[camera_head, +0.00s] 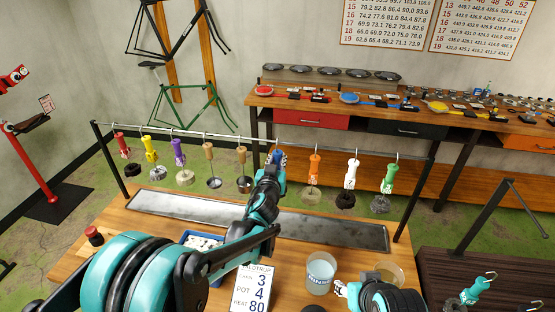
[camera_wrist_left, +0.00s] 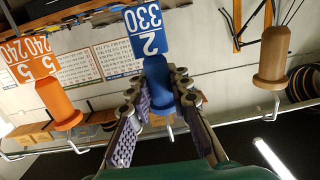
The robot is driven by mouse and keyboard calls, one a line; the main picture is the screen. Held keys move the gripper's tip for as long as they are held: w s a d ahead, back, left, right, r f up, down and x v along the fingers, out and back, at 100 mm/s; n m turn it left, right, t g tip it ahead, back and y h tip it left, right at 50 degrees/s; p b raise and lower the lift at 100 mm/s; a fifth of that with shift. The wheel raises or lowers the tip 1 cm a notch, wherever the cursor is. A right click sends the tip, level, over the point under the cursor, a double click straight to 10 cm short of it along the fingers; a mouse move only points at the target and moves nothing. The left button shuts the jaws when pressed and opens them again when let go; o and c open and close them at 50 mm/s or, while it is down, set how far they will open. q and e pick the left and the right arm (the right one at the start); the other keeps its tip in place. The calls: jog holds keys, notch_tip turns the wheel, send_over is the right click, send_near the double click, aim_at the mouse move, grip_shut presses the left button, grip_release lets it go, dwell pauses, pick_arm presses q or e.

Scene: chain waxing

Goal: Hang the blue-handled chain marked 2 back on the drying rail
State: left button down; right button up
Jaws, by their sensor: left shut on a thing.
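The blue handle (camera_wrist_left: 158,85) carries a blue tag (camera_wrist_left: 149,32) marked 2 and 330, upside down in the left wrist view. My left gripper (camera_wrist_left: 160,100) is shut on this handle. In the head view the left gripper (camera_head: 274,166) is at the drying rail (camera_head: 222,133), and the blue handle (camera_head: 278,155) shows just beyond it, between a brown and an orange handle. The chain below it is hidden behind my gripper. I cannot tell whether its hook is over the rail. A black and teal part, perhaps my right gripper, shows at bottom right; its fingers are unclear.
Handles in several colours hang along the rail, including a brown one (camera_head: 241,155) and an orange one (camera_head: 314,164) beside the blue. A metal drip tray (camera_head: 340,230) lies below. A beaker (camera_head: 320,272) and a number card (camera_head: 251,290) stand on the table.

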pick_arm(q)
jog(key=c, duration=1)
grip_release()
jog(key=shift+c, duration=0.2)
jog(key=shift+s, duration=0.15)
jog(key=s+a+r, duration=0.1)
jog(key=s, duration=0.9)
jog(key=shift+s+a+p, duration=0.3)
jog(key=shift+a, duration=0.05)
